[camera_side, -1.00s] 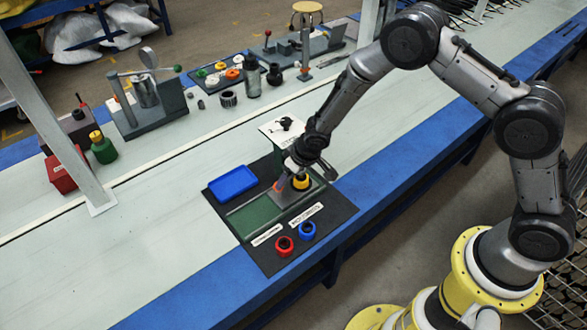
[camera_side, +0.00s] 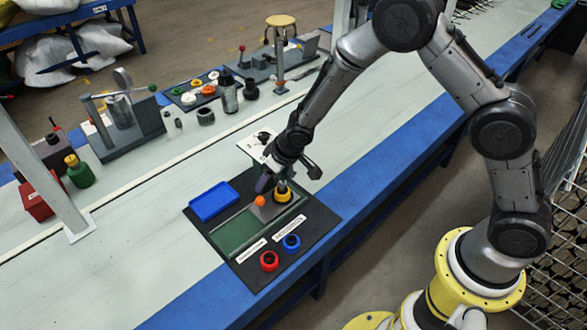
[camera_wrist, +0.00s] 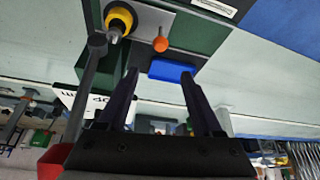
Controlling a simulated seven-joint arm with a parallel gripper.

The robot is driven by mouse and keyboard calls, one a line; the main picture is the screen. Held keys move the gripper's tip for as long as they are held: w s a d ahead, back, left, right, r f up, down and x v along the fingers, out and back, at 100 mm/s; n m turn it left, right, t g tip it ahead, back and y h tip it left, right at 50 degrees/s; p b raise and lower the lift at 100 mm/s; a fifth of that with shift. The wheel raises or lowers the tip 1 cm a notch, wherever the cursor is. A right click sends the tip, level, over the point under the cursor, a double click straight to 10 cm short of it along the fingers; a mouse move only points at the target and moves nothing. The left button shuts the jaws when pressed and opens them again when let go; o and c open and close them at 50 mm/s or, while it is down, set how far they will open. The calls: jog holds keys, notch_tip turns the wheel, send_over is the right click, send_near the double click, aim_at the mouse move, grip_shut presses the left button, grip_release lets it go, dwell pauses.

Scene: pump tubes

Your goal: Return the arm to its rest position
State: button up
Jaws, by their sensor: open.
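My gripper (camera_side: 268,184) is open and empty, above the back part of the dark mat (camera_side: 226,271). In the wrist view its two fingers (camera_wrist: 160,76) stand well apart with nothing between them. An orange round-topped piece (camera_side: 260,201) stands on the grey plate of the green fixture (camera_side: 238,234), clear of the fingers. It also shows in the wrist view (camera_wrist: 161,44). A yellow and black round part (camera_side: 283,196) stands beside it on the plate; it shows in the wrist view (camera_wrist: 119,20) too.
A blue tray (camera_side: 213,201) lies at the mat's left. A red ring (camera_side: 269,261) and a blue ring (camera_side: 291,242) sit at its front near white labels. A white card (camera_side: 251,146) stands behind. A lever press (camera_side: 125,130) stands at the back left.

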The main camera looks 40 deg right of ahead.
notch_tip(320, 180, up, 7)
jog(key=w+a+t, duration=0.2)
jog(key=w, duration=0.1)
jog(key=s+d+r+m+h, duration=0.1)
jog(key=s+d+r, duration=0.4)
jog(key=r, duration=0.2)
jog(key=s+d+r+m, duration=0.1)
jog(key=s+d+r, duration=0.35)
jog(key=r, duration=0.25)
jog(key=s+d+r, duration=0.2)
jog(key=s, duration=1.1)
jog(key=s+d+r+g, duration=0.1)
jog(key=s+d+r, duration=0.1)
jog(key=s, duration=1.1)
jog(key=shift+d+r, duration=0.2)
jog(key=shift+r, duration=0.35)
